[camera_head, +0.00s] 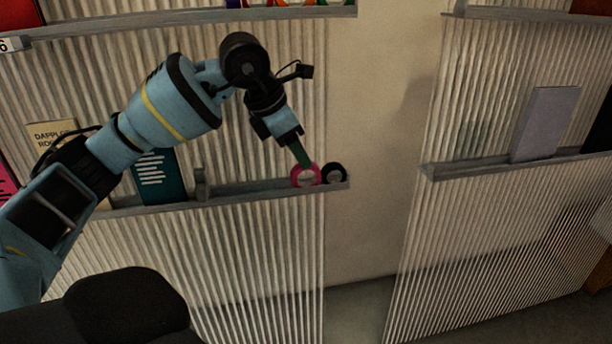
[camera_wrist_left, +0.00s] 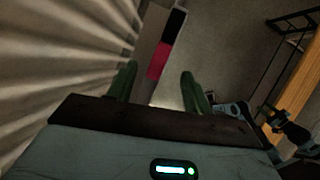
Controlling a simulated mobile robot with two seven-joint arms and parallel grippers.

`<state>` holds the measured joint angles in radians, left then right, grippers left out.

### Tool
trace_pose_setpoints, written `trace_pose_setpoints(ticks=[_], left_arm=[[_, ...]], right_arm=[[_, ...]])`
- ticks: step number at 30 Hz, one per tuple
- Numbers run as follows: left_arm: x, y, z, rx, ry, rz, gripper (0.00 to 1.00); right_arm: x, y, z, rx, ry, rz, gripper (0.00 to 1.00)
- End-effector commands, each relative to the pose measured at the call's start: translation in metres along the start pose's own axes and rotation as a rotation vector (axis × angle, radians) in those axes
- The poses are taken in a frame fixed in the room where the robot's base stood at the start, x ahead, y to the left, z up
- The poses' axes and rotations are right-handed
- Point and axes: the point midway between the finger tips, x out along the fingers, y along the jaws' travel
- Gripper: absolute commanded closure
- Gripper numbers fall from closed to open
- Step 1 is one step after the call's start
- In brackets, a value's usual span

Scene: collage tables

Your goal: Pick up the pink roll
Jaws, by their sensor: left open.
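The pink roll (camera_head: 306,175) stands on edge on a narrow grey ledge (camera_head: 250,188) against a corrugated panel, near the ledge's right end. In the left wrist view the pink roll (camera_wrist_left: 159,61) lies ahead, between the lines of the two fingers. My left gripper (camera_head: 301,158) has green fingers and reaches down to the roll's top in the head view. In the left wrist view the fingers (camera_wrist_left: 158,82) are apart with nothing between their tips. Whether a finger touches the roll I cannot tell. My right gripper is not in view.
A black roll (camera_head: 335,173) stands right beside the pink one, at the ledge's end. A small grey object (camera_head: 201,184) and a dark teal book (camera_head: 157,177) are further left on the ledge. A second panel at right holds a grey-lilac book (camera_head: 546,124).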

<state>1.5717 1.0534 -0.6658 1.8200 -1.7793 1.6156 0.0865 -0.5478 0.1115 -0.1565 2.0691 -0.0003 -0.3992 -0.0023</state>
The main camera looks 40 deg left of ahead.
Motion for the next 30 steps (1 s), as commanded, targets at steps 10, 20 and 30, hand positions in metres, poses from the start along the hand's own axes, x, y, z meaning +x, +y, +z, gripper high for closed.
trace_pose_setpoints(ticks=[10, 20, 30], left_arm=[[0.037, -0.001, 0.001, -0.001, 0.003, -0.003, 0.50], [0.051, 0.000, 0.001, -0.001, 0.000, 0.000, 0.50], [0.051, 0.000, 0.001, 0.000, 0.000, 0.000, 0.90]], right_arm=[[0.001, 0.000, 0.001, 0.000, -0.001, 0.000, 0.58], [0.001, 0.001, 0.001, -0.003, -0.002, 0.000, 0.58], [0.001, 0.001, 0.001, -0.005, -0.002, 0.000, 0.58]])
